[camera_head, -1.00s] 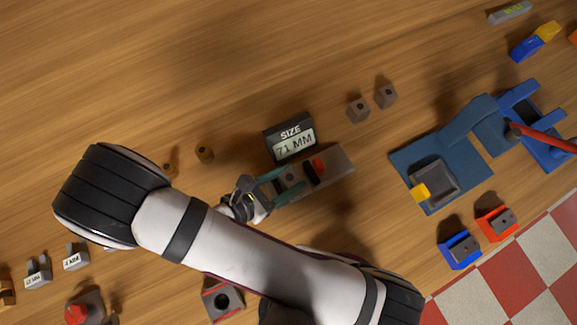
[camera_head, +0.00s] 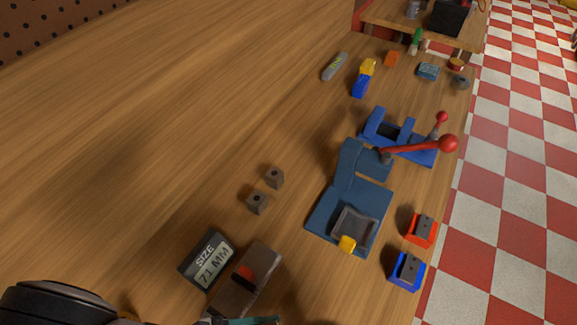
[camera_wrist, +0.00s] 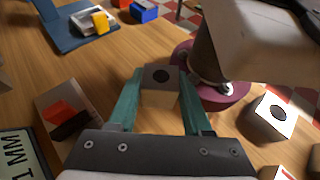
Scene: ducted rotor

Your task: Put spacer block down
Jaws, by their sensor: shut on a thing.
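My gripper (camera_wrist: 160,95) has teal fingers closed on the two sides of a grey spacer block (camera_wrist: 160,88) with a dark round hole on top. I cannot tell whether the block touches the table. In the head view only a bit of a teal finger shows at the bottom edge, and the held block is out of sight. The gauge (camera_head: 262,265), a brown-grey bar with a red and black part, lies beside the gripper; it is left of the fingers in the wrist view (camera_wrist: 62,103).
Two small grey blocks (camera_head: 275,177) (camera_head: 257,203) stand on open wood. A blue fixture (camera_head: 325,220) holds a grey tray with a yellow tab. Red (camera_head: 420,240) and blue (camera_head: 407,283) holders sit near the right table edge. Another holed block (camera_wrist: 270,118) is right of the gripper.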

